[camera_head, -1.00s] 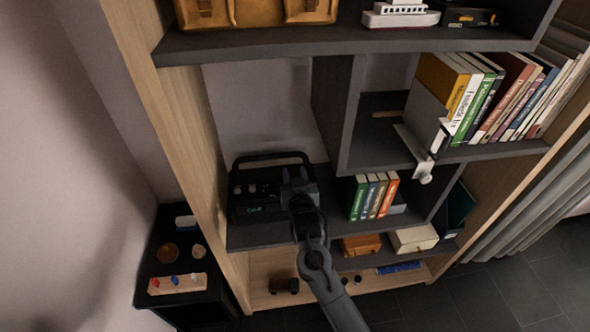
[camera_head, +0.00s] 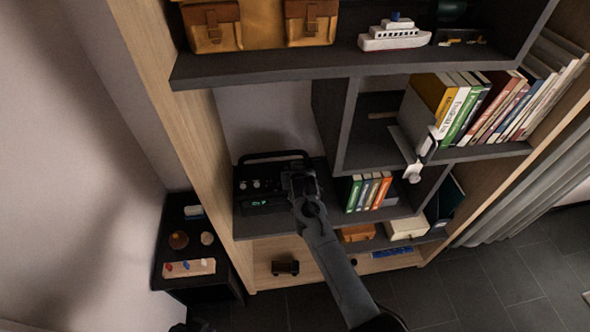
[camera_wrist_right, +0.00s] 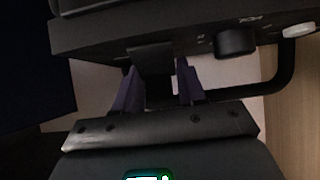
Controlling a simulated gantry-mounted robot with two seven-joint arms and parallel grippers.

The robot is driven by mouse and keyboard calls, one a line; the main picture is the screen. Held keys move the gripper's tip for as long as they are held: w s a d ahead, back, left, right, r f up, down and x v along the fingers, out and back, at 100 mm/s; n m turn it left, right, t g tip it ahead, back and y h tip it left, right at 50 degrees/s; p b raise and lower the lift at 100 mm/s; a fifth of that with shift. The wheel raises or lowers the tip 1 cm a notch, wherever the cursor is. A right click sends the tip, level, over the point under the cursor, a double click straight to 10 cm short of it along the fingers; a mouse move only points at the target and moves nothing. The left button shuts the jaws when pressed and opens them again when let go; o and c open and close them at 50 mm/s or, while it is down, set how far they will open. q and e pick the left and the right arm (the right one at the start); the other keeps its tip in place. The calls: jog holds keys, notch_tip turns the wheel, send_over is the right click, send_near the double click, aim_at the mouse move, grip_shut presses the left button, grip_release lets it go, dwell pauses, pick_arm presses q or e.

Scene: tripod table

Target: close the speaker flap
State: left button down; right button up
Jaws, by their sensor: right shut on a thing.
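The black speaker (camera_head: 258,186) with its carry handle stands on the left of a middle shelf, knobs on its front. My right gripper (camera_head: 298,180) is at the speaker's right side and covers part of its front. In the right wrist view my fingers (camera_wrist_right: 159,88) are shut on a dark tab (camera_wrist_right: 150,58) at the speaker's edge, which looks like part of the flap. Knobs (camera_wrist_right: 236,42) and the curved handle (camera_wrist_right: 286,78) show beside it. I cannot tell how far open the flap is.
Several upright books (camera_head: 369,192) stand just right of my gripper on the same shelf. A shelf board (camera_head: 330,66) holding bags and a toy ship runs above. A wooden side panel (camera_head: 190,130) bounds the left. A low black cabinet (camera_head: 200,284) stands on the floor at left.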

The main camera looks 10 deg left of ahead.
jog(key=o, duration=0.8)
jog(key=shift+p+v, duration=0.6)
jog(key=shift+v, duration=0.25)
jog(key=shift+p+v, duration=1.6)
jog(key=shift+v, duration=2.95)
